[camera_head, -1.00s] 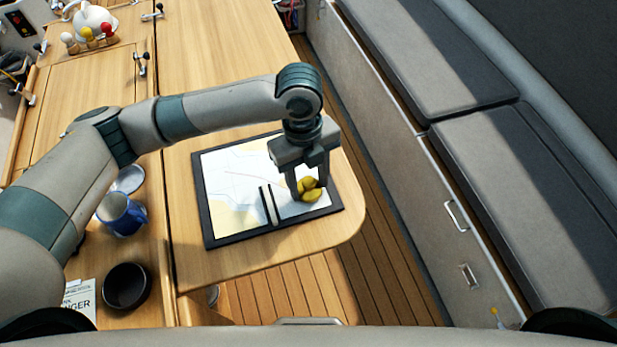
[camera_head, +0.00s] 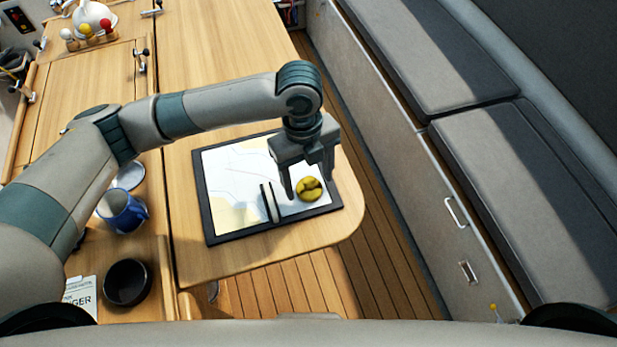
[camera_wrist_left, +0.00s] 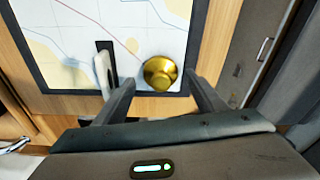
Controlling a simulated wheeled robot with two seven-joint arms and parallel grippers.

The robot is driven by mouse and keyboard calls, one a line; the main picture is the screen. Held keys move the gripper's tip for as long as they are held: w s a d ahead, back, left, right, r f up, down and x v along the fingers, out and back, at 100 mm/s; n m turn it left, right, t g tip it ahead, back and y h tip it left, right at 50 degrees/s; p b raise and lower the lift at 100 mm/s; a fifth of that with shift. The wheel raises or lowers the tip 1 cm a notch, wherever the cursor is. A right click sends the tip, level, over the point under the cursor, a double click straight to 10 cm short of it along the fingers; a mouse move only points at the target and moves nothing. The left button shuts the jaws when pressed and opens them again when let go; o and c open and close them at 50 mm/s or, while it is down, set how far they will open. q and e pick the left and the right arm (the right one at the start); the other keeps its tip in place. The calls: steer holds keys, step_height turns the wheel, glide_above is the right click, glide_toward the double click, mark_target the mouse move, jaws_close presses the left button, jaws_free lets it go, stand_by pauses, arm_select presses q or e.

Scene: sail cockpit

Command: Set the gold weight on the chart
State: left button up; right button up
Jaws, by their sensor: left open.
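The gold weight (camera_head: 310,189) rests on the right part of the chart (camera_head: 228,168), which lies in a dark frame on the wooden table. In the left wrist view the weight (camera_wrist_left: 160,73) is a shiny round gold piece on the chart near its edge. My left gripper (camera_head: 309,187) is open, with its fingers apart and the weight seen between and just beyond them. In the left wrist view the fingers (camera_wrist_left: 160,88) stand clear on either side of the weight. My right gripper is not in view.
A dark bar-like item (camera_head: 270,202) lies on the chart just left of the weight. A blue mug (camera_head: 122,212) and a black bowl (camera_head: 128,283) stand on the left. A grey cushioned bench (camera_head: 530,180) runs along the right, past the open floor.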

arm_select(q)
step_height(320, 180, up, 12)
steer(key=w+b, duration=0.1)
steer(key=b, duration=0.3)
steer(key=shift+a+f, duration=0.15)
steer(key=shift+a, duration=0.15)
steer(key=shift+w, duration=0.1)
